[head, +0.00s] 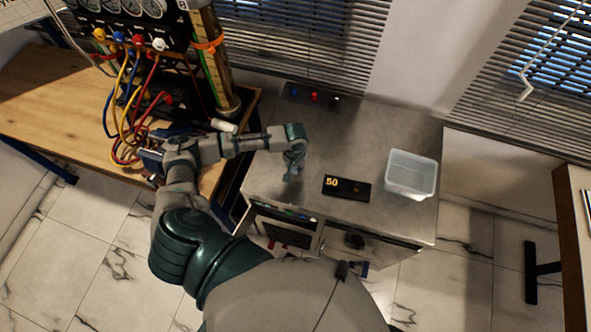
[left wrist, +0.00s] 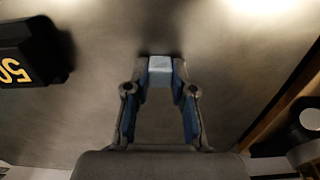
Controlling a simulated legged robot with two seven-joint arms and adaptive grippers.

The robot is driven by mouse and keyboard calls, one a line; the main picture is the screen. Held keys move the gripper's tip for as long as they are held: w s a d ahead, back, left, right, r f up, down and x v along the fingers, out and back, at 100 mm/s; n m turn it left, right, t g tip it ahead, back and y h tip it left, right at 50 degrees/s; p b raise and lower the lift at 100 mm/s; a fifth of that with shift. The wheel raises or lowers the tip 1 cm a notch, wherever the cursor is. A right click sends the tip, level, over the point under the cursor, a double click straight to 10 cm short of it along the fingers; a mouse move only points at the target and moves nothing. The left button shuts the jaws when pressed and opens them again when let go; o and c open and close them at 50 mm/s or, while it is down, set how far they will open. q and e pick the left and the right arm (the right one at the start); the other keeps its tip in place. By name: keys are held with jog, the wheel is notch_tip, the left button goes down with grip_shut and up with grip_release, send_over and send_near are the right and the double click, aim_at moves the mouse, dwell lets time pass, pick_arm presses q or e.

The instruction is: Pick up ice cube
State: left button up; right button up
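The ice cube (left wrist: 160,71) is a small pale-blue block between the fingertips of my left gripper in the left wrist view. My left gripper (left wrist: 161,78) has a fingertip against each side of the cube, with no clear gap. In the head view my left gripper (head: 292,172) points down, low over the metal counter (head: 330,130). The cube is too small to make out there. I cannot tell whether the cube still touches the counter. My right gripper is not in view.
A black display reading 50 (head: 347,188) lies right of the gripper, and a clear plastic bin (head: 410,174) stands farther right. A wooden bench (head: 60,105) at left holds gauges and coloured hoses (head: 130,125). Buttons (head: 314,97) sit at the counter's back.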

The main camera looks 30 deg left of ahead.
pick_arm(q)
jog(key=shift+a+f, duration=0.1)
jog(key=shift+a, duration=0.2)
